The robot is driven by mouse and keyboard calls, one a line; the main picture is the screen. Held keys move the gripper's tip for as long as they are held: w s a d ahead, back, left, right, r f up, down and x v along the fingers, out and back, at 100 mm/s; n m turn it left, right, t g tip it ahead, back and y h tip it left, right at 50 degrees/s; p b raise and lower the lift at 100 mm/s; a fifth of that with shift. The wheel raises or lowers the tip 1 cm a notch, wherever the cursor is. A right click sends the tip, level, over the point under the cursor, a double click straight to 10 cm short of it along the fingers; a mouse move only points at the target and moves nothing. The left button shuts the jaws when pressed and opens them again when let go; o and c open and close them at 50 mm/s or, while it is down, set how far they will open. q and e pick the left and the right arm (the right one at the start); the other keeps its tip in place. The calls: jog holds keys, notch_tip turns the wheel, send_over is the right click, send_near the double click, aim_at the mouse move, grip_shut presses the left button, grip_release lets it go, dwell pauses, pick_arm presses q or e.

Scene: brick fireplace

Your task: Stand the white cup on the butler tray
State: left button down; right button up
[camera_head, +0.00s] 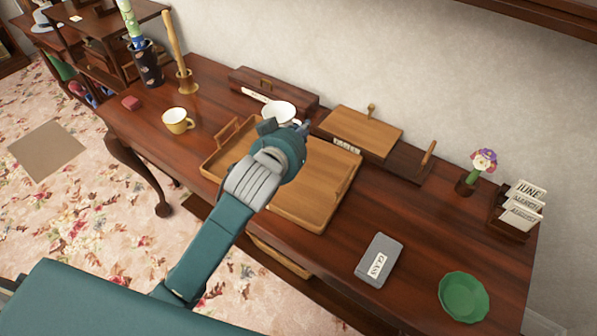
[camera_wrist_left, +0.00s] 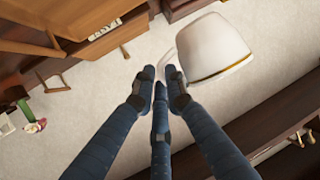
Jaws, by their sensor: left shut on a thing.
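The white cup (camera_head: 278,112) is at the tip of my left gripper (camera_head: 283,130) in the head view, appearing over the back edge of the butler tray. The wooden butler tray (camera_head: 310,207) has raised sides and lies on the desk; my left arm and gripper cover its middle. In the left wrist view, the white cup (camera_wrist_left: 212,45) with a gold rim band hangs beside the gripper fingers (camera_wrist_left: 163,78), which are closed at its thin handle. The cup's height above the tray is unclear. My right gripper is not in view.
On the dark desk (camera_head: 330,262), a yellow mug (camera_head: 178,120) stands left of the tray. A wooden board (camera_head: 362,130) and a dark box (camera_head: 270,88) lie behind it. A grey book (camera_head: 378,260) and green bowl (camera_head: 463,296) are to the right, with bare desk between.

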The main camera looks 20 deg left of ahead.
pick_arm(q)
notch_tip(320, 180, down, 10)
jog(key=shift+f, duration=2.5)
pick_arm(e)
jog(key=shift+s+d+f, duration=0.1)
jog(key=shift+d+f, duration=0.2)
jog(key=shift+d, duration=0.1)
pick_arm(q)
jog(key=shift+b, duration=0.3)
jog(key=shift+f, duration=0.2)
jog(key=c, duration=1.8)
grip_release()
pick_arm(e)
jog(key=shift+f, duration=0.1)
pick_arm(q)
jog(key=shift+r, duration=0.15)
